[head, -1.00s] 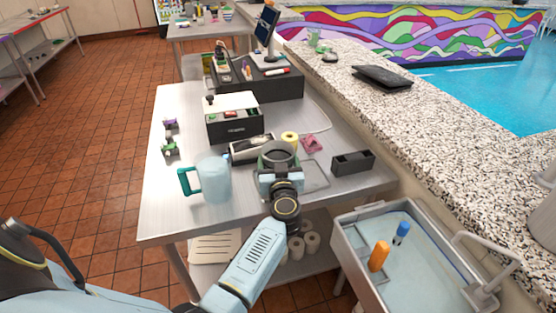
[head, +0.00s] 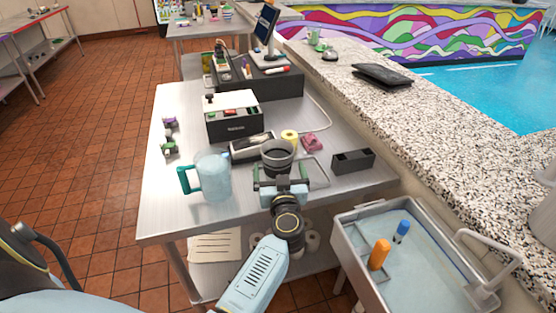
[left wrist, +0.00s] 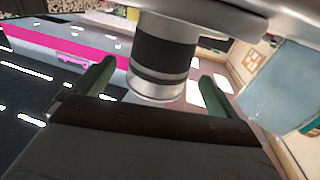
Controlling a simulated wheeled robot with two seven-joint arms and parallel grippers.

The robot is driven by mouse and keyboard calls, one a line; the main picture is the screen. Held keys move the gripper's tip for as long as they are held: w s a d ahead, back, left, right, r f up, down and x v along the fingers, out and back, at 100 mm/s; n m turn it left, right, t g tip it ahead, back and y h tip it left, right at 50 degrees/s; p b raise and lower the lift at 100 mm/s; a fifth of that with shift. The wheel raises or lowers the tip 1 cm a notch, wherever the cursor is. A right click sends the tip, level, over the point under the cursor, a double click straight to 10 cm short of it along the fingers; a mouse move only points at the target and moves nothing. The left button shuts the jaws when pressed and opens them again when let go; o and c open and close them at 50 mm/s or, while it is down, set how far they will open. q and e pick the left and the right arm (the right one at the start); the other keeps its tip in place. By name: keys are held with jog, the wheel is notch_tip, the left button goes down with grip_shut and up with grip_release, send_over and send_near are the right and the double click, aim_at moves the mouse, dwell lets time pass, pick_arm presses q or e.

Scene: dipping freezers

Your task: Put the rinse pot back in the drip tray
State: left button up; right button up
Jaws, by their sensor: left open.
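The rinse pot (head: 277,157), a dark grey cup with a wide rim, stands upright on the metal table. A thin-rimmed tray (head: 322,172), apparently the drip tray, lies just right of it; I cannot tell whether the pot's base is inside its rim. My left gripper (head: 281,184) is open on the near side of the pot and hides its base. In the left wrist view, a dark-banded cylinder (left wrist: 165,55), apparently the pot, shows between the two green fingers (left wrist: 155,82). Contact cannot be told. My right gripper is not in view.
A pale blue jug (head: 212,175) with a teal handle stands left of the pot. Behind are a black box (head: 235,128), a yellow roll (head: 289,139) and a pink item (head: 312,142). A small black bin (head: 353,160) stands right. A sink basin (head: 345,240) is at lower right.

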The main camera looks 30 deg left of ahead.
pick_arm(q)
jog(key=v, duration=0.9)
jog(key=shift+f+p, duration=0.2)
jog(key=shift+p, duration=0.15)
jog(key=s+d+f+m+g+h, duration=0.1)
jog(key=s+d+f+m+h, duration=0.25)
jog(key=f, duration=0.55)
jog(key=s+d+f+m+h, duration=0.2)
jog(key=s+d+f+h, duration=0.15)
jog(key=f, duration=0.55)
jog(key=s+d+f+m+g+h, duration=0.1)
jog(key=s+d+f+m+h, duration=0.2)
jog(key=f, duration=0.6)
jog(key=s+a+f+g, duration=0.2)
jog(key=s+f, duration=0.5)
jog(key=s, duration=0.4)
jog(key=s+a+f+m+g+b, duration=0.1)
jog(key=s+a+f+g, duration=0.2)
jog(key=s, duration=0.8)
jog(key=s+a+f+g+h, duration=0.1)
jog(key=s+a+f+g, duration=0.2)
jog(key=s+f+g, duration=0.3)
jog(key=s+f, duration=0.4)
jog(key=f, duration=0.1)
jog(key=shift+s+a+b, duration=0.25)
jog(key=shift+s+b, duration=0.1)
jog(key=shift+s, duration=0.05)
jog(key=shift+m, duration=0.25)
